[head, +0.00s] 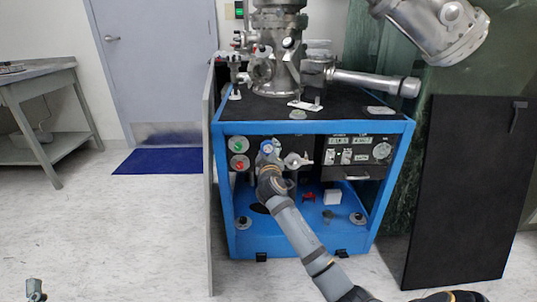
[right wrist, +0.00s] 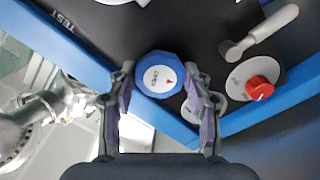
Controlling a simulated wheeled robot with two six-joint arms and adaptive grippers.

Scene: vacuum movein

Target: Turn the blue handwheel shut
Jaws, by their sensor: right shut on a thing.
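The blue handwheel (right wrist: 160,76) has a white centre label with a small red mark. It sits on the dark front panel of the blue-framed machine (head: 312,126). In the right wrist view my right gripper (right wrist: 161,84) has one finger on each side of the wheel's rim and is closed on it. In the head view my right gripper (head: 269,160) is at the panel, and the blue wheel (head: 266,146) shows only in part at its tip. A small grey part at the bottom left looks like my left gripper (head: 35,290); its fingers are too small to read.
A red knob (right wrist: 260,88) and a grey lever handle (right wrist: 262,32) are close to the right gripper. A metal vacuum column (head: 278,50) stands on the machine. Loose dark and grey panels stand at its sides. The floor in front is clear.

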